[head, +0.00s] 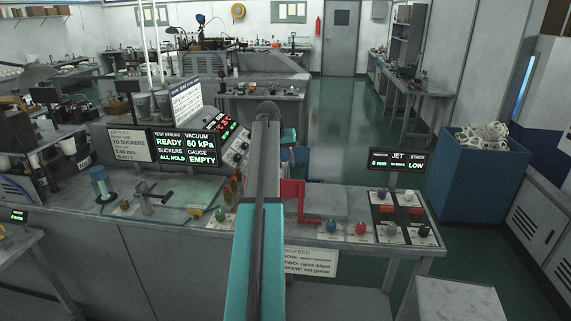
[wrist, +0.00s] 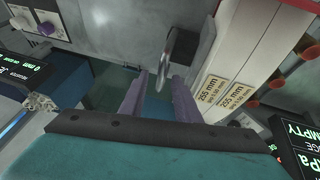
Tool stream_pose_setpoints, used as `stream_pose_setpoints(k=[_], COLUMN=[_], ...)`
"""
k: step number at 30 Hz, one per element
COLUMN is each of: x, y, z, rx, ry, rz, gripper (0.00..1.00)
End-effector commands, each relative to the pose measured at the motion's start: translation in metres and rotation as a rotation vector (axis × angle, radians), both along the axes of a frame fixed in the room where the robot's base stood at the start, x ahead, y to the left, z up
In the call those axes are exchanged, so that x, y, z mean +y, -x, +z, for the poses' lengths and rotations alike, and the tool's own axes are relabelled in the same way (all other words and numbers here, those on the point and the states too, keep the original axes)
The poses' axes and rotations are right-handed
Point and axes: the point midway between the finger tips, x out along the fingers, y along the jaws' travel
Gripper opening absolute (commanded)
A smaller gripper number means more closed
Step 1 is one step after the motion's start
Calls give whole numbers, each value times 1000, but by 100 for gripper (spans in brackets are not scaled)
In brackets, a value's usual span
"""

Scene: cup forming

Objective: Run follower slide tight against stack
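In the head view a flat grey slab, apparently the stack (head: 325,202), lies on the bench with a red upright piece (head: 292,190) at its left. I cannot tell for certain which part is the follower slide. The wrist view shows a thin, curved metal piece (wrist: 168,50) standing near the right fingertip, and pale bars (wrist: 240,65) labelled 255 mm with a red edge to its right. My gripper (wrist: 158,75) has its two purple fingers apart, with nothing visibly held between them.
Coloured knobs (head: 361,228) line the bench front, and a control panel (head: 400,208) is at right. Its display (head: 397,163) reads JET 0 mm, STACK LOW. A vacuum display (head: 183,148) reads READY, 60 kPa, EMPTY. A blue bin (head: 465,180) stands right; the floor behind is clear.

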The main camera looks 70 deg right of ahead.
Motion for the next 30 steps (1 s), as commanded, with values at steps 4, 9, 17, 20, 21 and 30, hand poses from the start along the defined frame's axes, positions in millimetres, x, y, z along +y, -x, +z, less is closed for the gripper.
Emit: stream_pose_setpoints(k=[4,9,17,20,21,30], x=[2,6,18,23,25,40], y=[-1,-2,-5,-6,-6,-10], z=[3,13,41,52,57,92], rx=[0,0,0,0,-1,0], ry=[1,2,2,2,2,2], rz=[0,1,0,0,-1,0], gripper=[30,30,30,30,30,30])
